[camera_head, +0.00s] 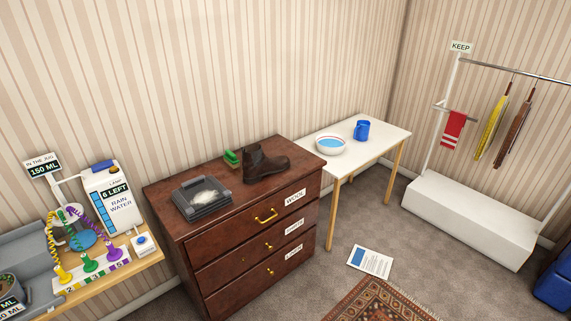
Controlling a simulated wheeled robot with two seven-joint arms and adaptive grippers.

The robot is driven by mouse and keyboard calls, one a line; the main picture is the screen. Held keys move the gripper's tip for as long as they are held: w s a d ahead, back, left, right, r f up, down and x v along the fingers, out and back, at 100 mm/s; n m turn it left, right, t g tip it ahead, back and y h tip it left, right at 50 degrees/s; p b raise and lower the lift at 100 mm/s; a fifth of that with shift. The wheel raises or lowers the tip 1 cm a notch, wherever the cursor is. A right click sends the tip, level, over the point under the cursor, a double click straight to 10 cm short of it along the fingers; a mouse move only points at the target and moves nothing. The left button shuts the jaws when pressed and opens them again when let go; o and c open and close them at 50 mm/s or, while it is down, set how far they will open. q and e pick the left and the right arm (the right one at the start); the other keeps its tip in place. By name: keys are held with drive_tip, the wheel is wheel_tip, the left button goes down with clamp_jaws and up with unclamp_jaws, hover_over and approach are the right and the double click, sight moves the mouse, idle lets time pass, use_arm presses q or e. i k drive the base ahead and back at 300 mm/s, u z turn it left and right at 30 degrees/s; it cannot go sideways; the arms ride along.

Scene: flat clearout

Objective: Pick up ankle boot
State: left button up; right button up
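A brown ankle boot (264,165) stands upright on top of the dark wooden dresser (234,186). Its shaft is toward the left and its toe points right. Nothing is touching it from above. Neither of my grippers shows in the head view.
Paper (370,261) and a rug (378,304) lie on the floor.

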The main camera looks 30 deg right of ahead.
sight(256, 165)
drive_tip(key=z, duration=0.65)
drive_tip(key=i, duration=0.65)
drive_tip(key=z, duration=0.8)
drive_tip(key=i, duration=0.8)
drive_tip(key=u, duration=0.6)
drive_tip(key=i, duration=0.7)
drive_tip(key=u, duration=0.7)
